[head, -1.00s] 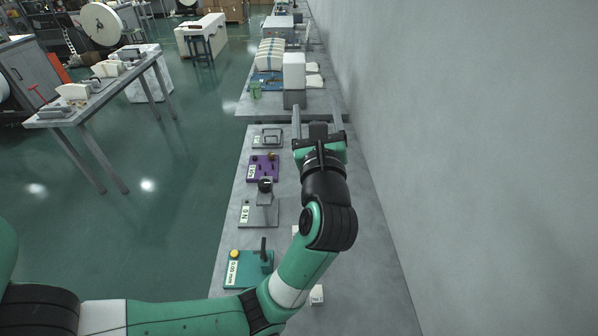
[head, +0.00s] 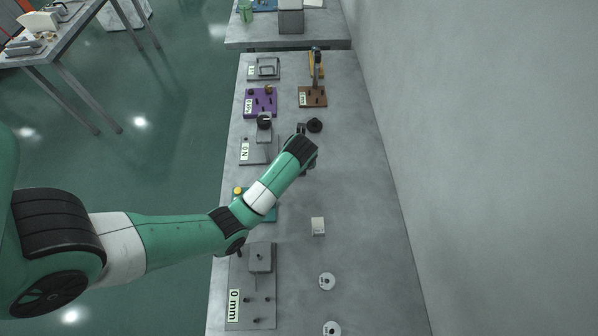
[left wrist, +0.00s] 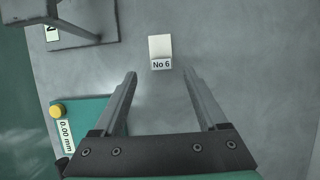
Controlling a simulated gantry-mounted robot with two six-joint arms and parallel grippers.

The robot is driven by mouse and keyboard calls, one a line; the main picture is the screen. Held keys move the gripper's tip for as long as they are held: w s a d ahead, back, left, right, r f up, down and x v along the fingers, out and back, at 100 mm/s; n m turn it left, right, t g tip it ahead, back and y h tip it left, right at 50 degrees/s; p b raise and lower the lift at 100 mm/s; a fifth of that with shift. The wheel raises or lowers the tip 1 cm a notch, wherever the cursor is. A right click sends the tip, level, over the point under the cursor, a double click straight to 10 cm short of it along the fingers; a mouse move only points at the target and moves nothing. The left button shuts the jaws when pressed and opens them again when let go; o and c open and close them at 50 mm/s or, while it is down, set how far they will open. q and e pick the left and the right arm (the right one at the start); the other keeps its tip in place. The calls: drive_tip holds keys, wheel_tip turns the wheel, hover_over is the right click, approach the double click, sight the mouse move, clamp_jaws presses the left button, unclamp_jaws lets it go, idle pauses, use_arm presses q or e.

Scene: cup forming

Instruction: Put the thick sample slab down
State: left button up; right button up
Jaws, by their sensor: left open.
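A pale slab labelled "No 6" (left wrist: 161,47) rests on the grey table, seen in the left wrist view. My left gripper (left wrist: 159,74) is open and empty, its two fingers apart over the bare tabletop. The slab lies just beyond the fingertips, roughly in line with the gap, and is not between them. In the head view my left forearm hides this slab and most of the gripper. Another small pale block (head: 318,226) lies on the table in the head view. I cannot tell from the pictures which is the thick one. My right gripper is not in view.
A teal gauge base (left wrist: 90,122) with a yellow button and a "0.00 mm" label is left of my gripper. A grey force stand (head: 258,150), a purple plate (head: 260,103) and a brown stand (head: 312,97) lie beyond. A "0 mm" plate (head: 252,300) and white discs (head: 327,281) are nearer.

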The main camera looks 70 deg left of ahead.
use_arm(q)
drive_tip(key=b+x, duration=0.3)
drive_tip(key=x, duration=0.2)
drive_tip(key=shift+f, duration=0.25)
drive_tip(key=shift+w, duration=0.1)
clamp_jaws()
